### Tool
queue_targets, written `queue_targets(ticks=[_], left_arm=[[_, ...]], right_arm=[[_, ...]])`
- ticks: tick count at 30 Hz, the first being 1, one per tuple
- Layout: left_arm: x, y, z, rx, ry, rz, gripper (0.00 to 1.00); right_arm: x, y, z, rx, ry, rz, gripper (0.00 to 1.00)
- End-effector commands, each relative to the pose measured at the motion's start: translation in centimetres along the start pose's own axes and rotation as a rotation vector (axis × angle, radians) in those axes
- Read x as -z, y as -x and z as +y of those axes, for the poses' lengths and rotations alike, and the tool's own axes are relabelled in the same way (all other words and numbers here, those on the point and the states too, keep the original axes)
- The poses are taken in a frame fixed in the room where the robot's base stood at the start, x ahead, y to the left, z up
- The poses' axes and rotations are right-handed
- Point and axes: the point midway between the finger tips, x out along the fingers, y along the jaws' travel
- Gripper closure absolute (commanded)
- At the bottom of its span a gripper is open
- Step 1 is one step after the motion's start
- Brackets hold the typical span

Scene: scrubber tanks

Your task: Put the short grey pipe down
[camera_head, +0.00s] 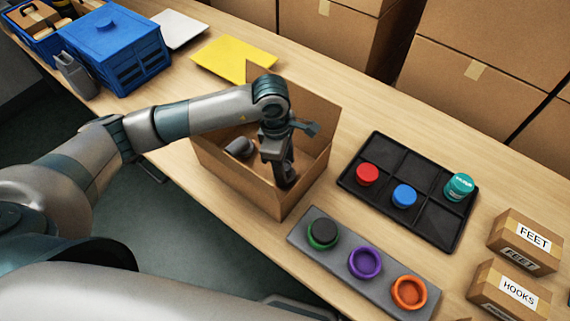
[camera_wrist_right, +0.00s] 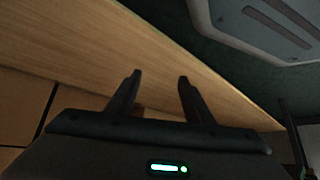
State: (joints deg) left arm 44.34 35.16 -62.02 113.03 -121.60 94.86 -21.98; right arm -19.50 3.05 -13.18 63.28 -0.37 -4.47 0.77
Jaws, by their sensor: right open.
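A grey rounded piece (camera_head: 240,147), perhaps the short grey pipe, lies inside the open cardboard box (camera_head: 237,182) in the head view. My left gripper (camera_head: 287,176) reaches down into the right part of the same box, to the right of that piece and apart from it. Its fingers are dark and seen from above, so whether they are apart or hold something does not show. My right gripper (camera_wrist_right: 158,82) shows in the right wrist view with its two fingers apart and nothing between them, over bare wooden surface.
Right of the box are a black divided tray (camera_head: 425,218) with red, blue and teal items, and a grey strip (camera_head: 336,260) with green, purple and orange rings. Small labelled boxes (camera_head: 524,241) stand at right. A blue crate (camera_head: 117,52) and yellow sheet (camera_head: 232,58) are further left.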

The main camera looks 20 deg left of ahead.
Motion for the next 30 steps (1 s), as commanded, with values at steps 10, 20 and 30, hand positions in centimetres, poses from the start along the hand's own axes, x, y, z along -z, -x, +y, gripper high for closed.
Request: queue_targets(ticks=[10,20,30], left_arm=[[0.0,0.1,0.0,0.0,0.0,0.0,0.52],[0.0,2.4,0.1,-0.004,0.0,-0.001,0.52],[0.0,8.5,0.2,-0.006,-0.001,-0.001,0.52]], right_arm=[[-1.1,0.6,0.2,-0.003,0.0,-0.012,0.53],[-1.8,0.3,0.4,-0.001,0.007,-0.018,0.53],[-2.2,-0.4,1.5,-0.017,-0.003,-0.098,0.53]])
